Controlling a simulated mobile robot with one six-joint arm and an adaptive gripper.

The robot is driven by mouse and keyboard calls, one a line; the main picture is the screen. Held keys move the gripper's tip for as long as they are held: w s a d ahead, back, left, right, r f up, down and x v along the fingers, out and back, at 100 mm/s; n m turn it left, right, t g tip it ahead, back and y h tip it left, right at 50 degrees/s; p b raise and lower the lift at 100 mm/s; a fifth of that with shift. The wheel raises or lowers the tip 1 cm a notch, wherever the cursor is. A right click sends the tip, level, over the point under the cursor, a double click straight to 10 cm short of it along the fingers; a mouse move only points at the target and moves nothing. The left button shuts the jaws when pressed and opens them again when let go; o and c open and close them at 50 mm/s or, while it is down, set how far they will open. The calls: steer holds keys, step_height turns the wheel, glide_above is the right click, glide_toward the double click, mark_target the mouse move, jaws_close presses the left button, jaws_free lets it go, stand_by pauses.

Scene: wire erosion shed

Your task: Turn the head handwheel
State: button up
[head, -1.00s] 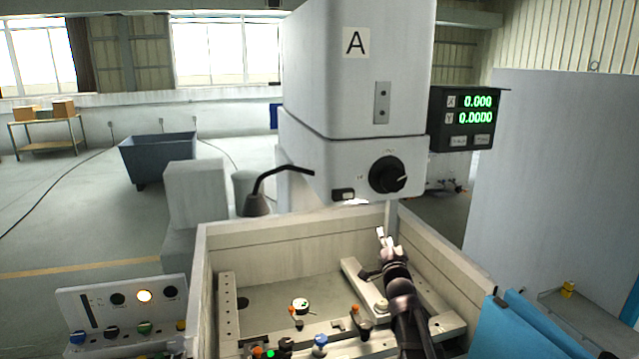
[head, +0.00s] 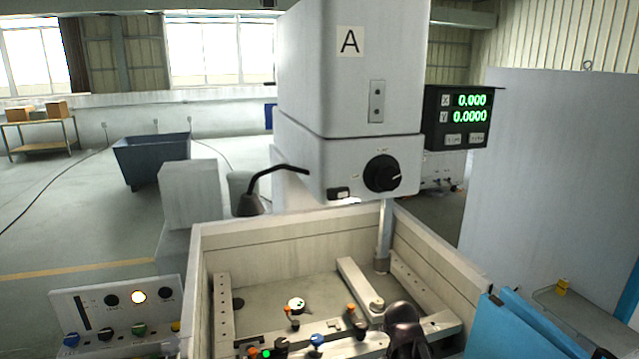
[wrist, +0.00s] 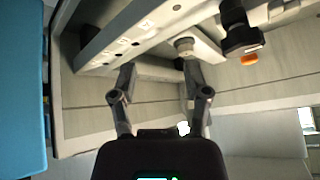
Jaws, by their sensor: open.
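The head handwheel is a round black knob (head: 382,173) with a white pointer line, on the front of the light grey machine head (head: 345,160).
The open tank (head: 240,235) below the head holds rails, clamps and a vertical grey column (head: 384,235). A black bent lamp arm (head: 262,180) stands left of the handwheel. A digital readout (head: 460,118) hangs at right. A blue panel (head: 520,330) is at lower right.

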steer(key=s+a+f+n+g, duration=0.1)
steer(key=s+n+g, duration=0.1)
steer(key=s, duration=0.5)
steer(key=s+a+f+n+g+y, duration=0.1)
steer(key=s+f+n+g, duration=0.1)
steer(key=s+g, duration=0.2)
steer(key=s, duration=0.3)
steer(key=shift+s+a+f+g, duration=0.15)
steer(key=shift+s+f+g, duration=0.15)
steer(key=shift+g, duration=0.1)
steer(key=shift+c, duration=0.3)
steer(key=shift+s, duration=0.1)
